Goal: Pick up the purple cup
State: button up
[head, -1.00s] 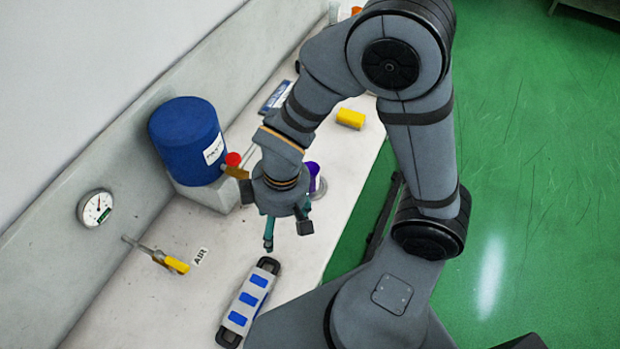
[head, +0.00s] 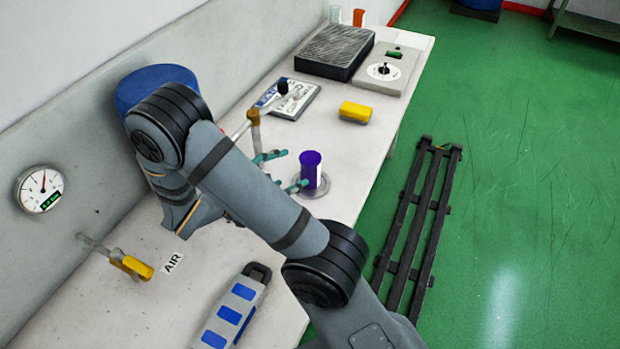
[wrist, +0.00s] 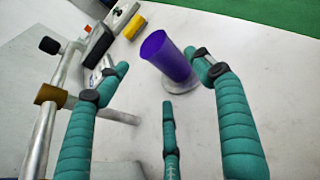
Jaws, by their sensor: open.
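The purple cup (head: 311,168) stands upright on a round clear base (head: 316,190) on the bench. In the wrist view the purple cup (wrist: 167,56) appears beyond and between the spread teal fingers, closest to the right one. My gripper (head: 278,172) is open and just left of the cup in the head view; part of it is hidden behind my arm. In the wrist view my gripper (wrist: 161,82) shows its three fingers apart with nothing held. I cannot tell whether a finger touches the cup.
A yellow block (head: 355,112), a dark mesh-topped box (head: 335,50) and a switch panel (head: 383,70) lie farther back. A blue-padded tray (head: 232,312) lies in front. Bench around the cup's right is clear.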

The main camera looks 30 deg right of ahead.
aim_at(304, 166)
jog(key=p+x, duration=0.1)
jog(key=x, duration=0.7)
jog(key=shift+w+f, duration=0.1)
jog(key=shift+f, duration=0.15)
jog(key=c, duration=0.4)
jog(key=c, duration=0.3)
jog(key=shift+c, duration=1.4)
jog(key=shift+r, duration=0.15)
